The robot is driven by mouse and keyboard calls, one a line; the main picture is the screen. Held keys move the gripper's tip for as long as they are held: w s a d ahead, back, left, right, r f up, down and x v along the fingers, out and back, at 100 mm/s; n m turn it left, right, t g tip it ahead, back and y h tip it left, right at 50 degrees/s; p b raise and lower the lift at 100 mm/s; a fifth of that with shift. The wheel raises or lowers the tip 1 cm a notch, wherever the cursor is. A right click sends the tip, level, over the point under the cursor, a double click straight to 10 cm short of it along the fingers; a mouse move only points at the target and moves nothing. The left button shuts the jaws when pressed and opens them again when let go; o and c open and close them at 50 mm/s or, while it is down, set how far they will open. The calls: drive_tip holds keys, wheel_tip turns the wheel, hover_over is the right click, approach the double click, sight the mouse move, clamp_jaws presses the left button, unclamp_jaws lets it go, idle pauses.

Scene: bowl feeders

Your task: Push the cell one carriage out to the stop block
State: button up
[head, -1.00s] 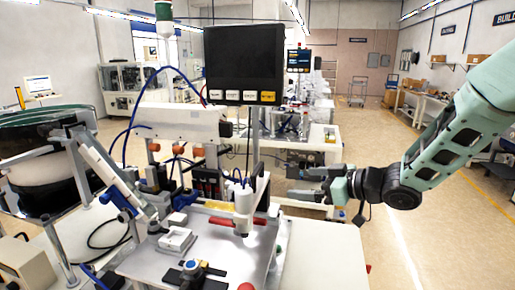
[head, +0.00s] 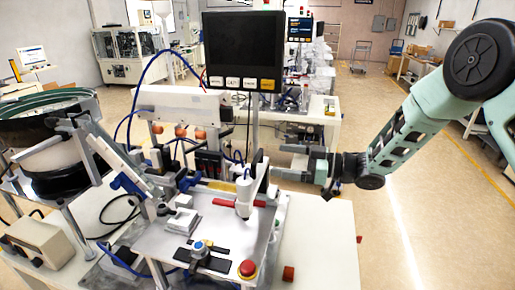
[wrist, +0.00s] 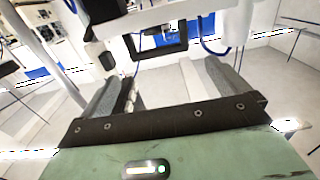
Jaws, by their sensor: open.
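My gripper (head: 282,161) is at the right side of the cell, above the floor-side edge of its plate. Its two fingers point left towards the cell and are spread apart with nothing between them. In the wrist view the open fingers (wrist: 165,85) face white and dark machine parts. A pale grey block (head: 183,221) sits on the cell's plate (head: 215,238); I cannot tell whether it is the carriage. A red bar (head: 226,202) lies behind the white upright cylinder (head: 243,196). I cannot tell for sure which part is the stop block.
A dark monitor (head: 243,50) stands over the cell. A bowl feeder (head: 55,150) is at the left. A red button (head: 247,269) and a black bracket with a blue knob (head: 200,248) are at the plate's front. The table's right part (head: 320,235) is mostly clear.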

sight(260, 156)
drive_tip(key=a+p, duration=0.1)
drive_tip(key=a, duration=0.1)
drive_tip(key=w+a+p, duration=0.1)
drive_tip(key=a, duration=0.2)
drive_tip(key=a+p, duration=0.1)
drive_tip(key=a, duration=0.1)
drive_tip(key=shift+w+a, duration=0.25)
drive_tip(key=shift+a, duration=0.05)
